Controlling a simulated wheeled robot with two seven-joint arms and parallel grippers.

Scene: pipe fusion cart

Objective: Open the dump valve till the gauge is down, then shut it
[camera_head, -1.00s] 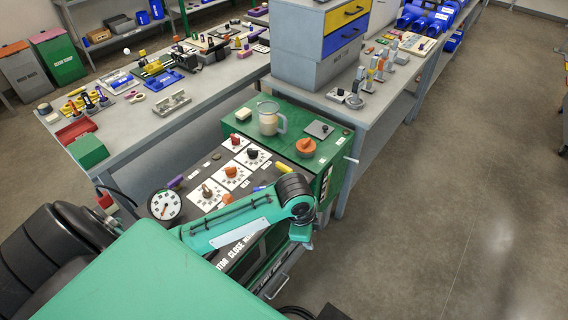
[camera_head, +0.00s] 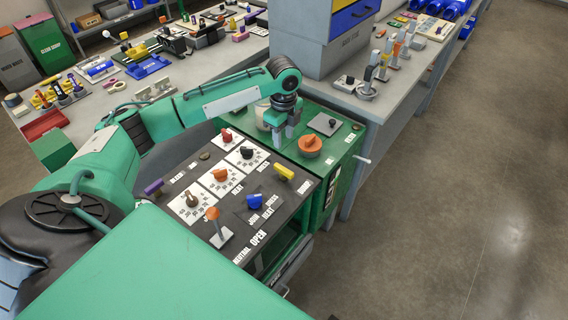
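The green-topped cart has a dark control panel (camera_head: 268,228) in front of me. An orange round knob (camera_head: 310,144) sits on its green top; I cannot read a label that marks the dump valve. An orange-tipped lever (camera_head: 213,216) stands on the panel by the word OPEN. The gauge is hidden behind my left arm. My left gripper (camera_head: 286,134) points down at the handle side of a pale jug (camera_head: 262,118), left of the orange knob. Whether its fingers grip the handle is unclear. My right gripper is out of view.
Several small knobs on white plates, a blue knob (camera_head: 254,202) and a yellow handle (camera_head: 284,172) are on the panel. Workbenches stand behind the cart. The floor at right is clear.

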